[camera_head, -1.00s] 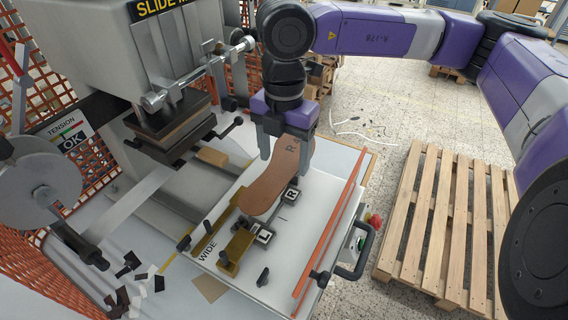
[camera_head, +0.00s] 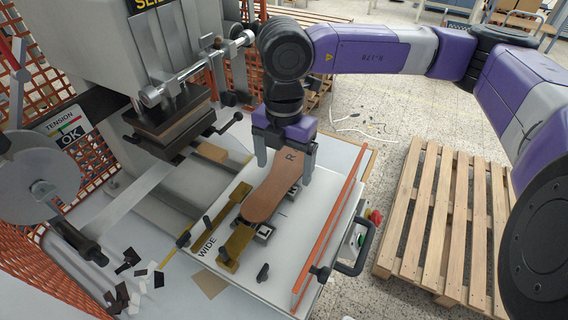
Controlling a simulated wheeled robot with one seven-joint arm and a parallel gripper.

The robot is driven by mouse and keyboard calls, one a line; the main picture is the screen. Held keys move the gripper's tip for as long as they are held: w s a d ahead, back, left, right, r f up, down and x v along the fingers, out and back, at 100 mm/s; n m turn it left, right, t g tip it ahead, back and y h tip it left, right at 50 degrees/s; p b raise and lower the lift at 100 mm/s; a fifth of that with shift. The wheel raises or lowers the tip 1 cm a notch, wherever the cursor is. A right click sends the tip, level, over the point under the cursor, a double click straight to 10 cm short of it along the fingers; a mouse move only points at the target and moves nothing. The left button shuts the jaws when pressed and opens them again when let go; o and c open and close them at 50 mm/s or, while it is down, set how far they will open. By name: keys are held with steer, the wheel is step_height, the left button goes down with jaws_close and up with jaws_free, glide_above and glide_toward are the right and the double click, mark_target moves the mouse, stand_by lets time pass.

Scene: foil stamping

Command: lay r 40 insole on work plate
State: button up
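The brown insole marked R (camera_head: 268,195) lies over the fixture on the white work plate (camera_head: 298,236). Its heel end points toward the lower left, close to the brass stop (camera_head: 236,243). The L-marked block (camera_head: 265,231) shows at the heel's edge, and the R-marked block is covered from view. My gripper (camera_head: 285,168) is at the insole's upper end, pointing down, with one finger on each side. The fingers look spread, with a gap at the left finger. Contact at the right finger is hard to tell.
The press head (camera_head: 165,125) hangs at the upper left of the plate. A red rail (camera_head: 328,240) and a black handle (camera_head: 364,250) line the plate's right side. A brass bar (camera_head: 222,217) lies near the WIDE label. A wooden pallet (camera_head: 440,225) is on the floor.

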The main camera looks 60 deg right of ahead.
mark_target(284, 172)
stand_by(0.3)
steer(key=shift+r+p, duration=0.5)
steer(key=shift+p, duration=0.2)
step_height(284, 172, up, 12)
steer(key=b, duration=0.2)
steer(key=shift+f, duration=0.2)
